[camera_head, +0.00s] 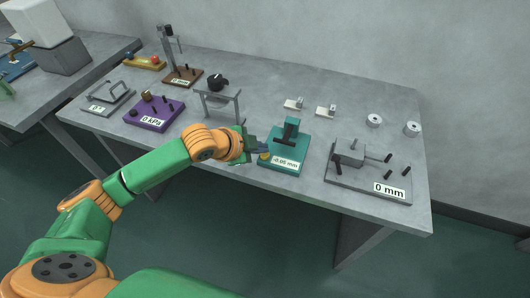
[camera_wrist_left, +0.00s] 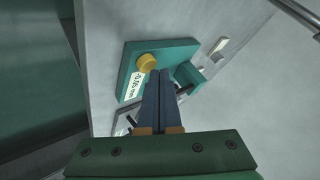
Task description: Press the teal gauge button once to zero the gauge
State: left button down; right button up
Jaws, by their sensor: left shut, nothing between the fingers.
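The teal gauge (camera_head: 287,160) stands near the front edge of the table, right of the middle. Its label reads about -0.05 mm, and a yellow round button (camera_head: 265,156) sits at its left front corner. In the left wrist view the gauge's teal base (camera_wrist_left: 130,78) lies ahead, with the yellow button (camera_wrist_left: 147,62) on it. My left gripper (camera_head: 263,148) is shut and empty. Its dark fingertips (camera_wrist_left: 161,74) appear right beside the button in the wrist view; I cannot tell whether they touch it. My right gripper is not in view.
A grey gauge plate (camera_head: 360,185) reading 0 mm stands to the right. A purple kPa gauge (camera_head: 155,114) and a grey frame (camera_head: 218,103) stand to the left. Small blocks (camera_head: 326,111) and rings (camera_head: 374,120) lie behind. Bare table (camera_head: 240,172) runs along the front edge.

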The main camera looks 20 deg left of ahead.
aim_at(261, 156)
pick_arm(q)
jog(key=shift+f, duration=0.55)
dwell(0.5)
jog(key=shift+r, duration=0.1)
jog(key=shift+r+p, duration=0.85)
jog(key=shift+p, duration=0.15)
jog(key=shift+r, duration=0.1)
notch_tip(261, 156, up, 5)
jog(key=p, duration=0.6)
dwell(0.4)
